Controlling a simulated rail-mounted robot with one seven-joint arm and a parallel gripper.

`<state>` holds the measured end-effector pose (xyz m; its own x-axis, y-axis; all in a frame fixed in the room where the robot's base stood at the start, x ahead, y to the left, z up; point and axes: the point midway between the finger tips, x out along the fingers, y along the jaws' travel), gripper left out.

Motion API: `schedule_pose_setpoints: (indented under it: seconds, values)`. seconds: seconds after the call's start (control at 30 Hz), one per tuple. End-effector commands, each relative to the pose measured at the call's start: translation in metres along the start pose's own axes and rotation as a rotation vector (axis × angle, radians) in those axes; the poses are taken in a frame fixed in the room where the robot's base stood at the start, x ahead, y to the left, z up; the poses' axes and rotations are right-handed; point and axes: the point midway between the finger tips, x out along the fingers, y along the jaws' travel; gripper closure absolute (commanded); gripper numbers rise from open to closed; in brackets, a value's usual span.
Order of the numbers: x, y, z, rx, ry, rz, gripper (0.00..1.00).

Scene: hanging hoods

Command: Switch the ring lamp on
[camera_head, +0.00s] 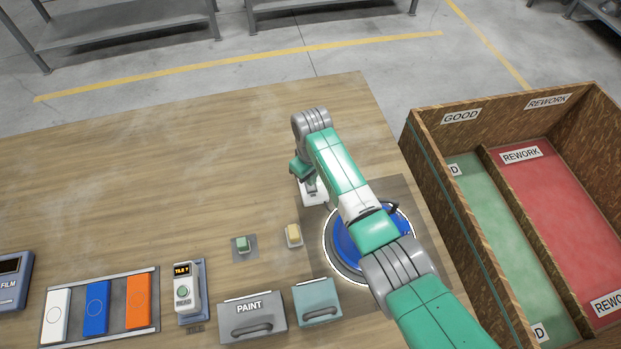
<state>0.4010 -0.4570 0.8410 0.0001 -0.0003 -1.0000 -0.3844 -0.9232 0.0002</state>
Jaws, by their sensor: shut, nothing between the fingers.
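The ring lamp (327,258) shows as a bright white ring around a blue disc, on a dark grey mat at the right of the table. My arm crosses over it and hides part of it. The ring looks bright, but I cannot be sure from this view whether it is lit. My gripper (303,176) points down just behind and left of the ring, its fingers small and partly hidden, shut and empty. A small white block (316,196) lies right at or under the gripper. I cannot tell whether they touch, or whether the block is the lamp's switch.
A yellow-topped block (293,235) and a green-topped block (243,244) stand left of the ring. In front are a PAINT drawer (250,319), a teal drawer (318,303), a reader (187,295) and a tile rack (74,337). A wooden GOOD/REWORK crate (447,190) stands right. The table's back left is clear.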

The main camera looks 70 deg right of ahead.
Motion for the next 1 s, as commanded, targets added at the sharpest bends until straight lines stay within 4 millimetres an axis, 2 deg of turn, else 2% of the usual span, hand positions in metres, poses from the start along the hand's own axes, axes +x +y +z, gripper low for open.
schedule_pose_setpoints:
  seconds: [0.03,0.4,1.0]
  values:
    - [-0.01,0.0,0.0,0.0,0.0,-0.001,1.0]
    - [-0.042,0.0,0.0,-0.001,-0.001,0.0,1.0]
    - [-0.04,0.0,0.0,0.0,0.0,0.0,1.0]
